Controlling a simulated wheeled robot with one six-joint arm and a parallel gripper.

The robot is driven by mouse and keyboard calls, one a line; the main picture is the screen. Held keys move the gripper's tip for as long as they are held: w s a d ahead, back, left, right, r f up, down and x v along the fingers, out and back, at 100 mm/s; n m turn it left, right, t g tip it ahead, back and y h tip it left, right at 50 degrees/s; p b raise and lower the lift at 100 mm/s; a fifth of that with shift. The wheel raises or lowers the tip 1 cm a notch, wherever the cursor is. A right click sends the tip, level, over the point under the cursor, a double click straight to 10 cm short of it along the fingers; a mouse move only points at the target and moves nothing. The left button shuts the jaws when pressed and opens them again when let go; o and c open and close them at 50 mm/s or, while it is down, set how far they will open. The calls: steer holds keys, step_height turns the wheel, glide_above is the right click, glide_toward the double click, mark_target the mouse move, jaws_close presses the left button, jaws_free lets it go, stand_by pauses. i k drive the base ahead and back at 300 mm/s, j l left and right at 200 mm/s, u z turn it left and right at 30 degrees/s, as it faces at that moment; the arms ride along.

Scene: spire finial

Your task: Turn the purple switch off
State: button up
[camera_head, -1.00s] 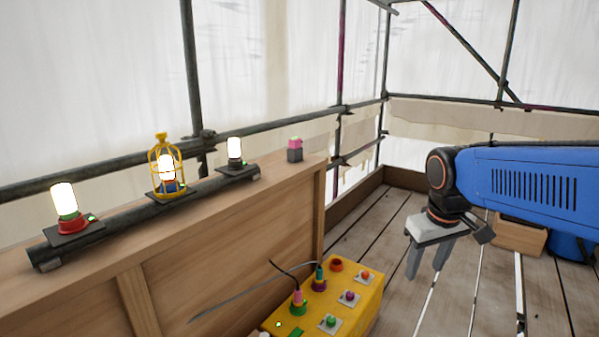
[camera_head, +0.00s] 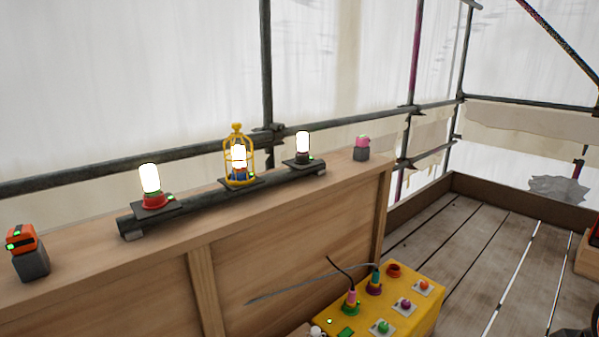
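The yellow control box (camera_head: 426,312) stands low at the bottom right, beside the wooden wall. The purple switch (camera_head: 405,305) is a small purple knob on a white plate on top of the box. It sits between an orange switch (camera_head: 424,286) and a green switch (camera_head: 381,327). Its on or off setting is too small to tell. My gripper is not in view; only a dark bit, likely of my arm, shows at the bottom right corner.
Two cabled plugs, pink (camera_head: 351,298) and teal (camera_head: 376,277), stand in the box near an empty red socket (camera_head: 393,271). Three lit lamps, one in a yellow cage (camera_head: 237,130), stand on a dark bar. An orange device (camera_head: 22,239) sits left.

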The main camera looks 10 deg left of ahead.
mark_target(406, 304)
steer(key=u, duration=2.3)
steer(key=z, duration=2.3)
steer(key=i+l, duration=0.25)
steer(key=l, duration=0.15)
steer(key=i+l, duration=0.3)
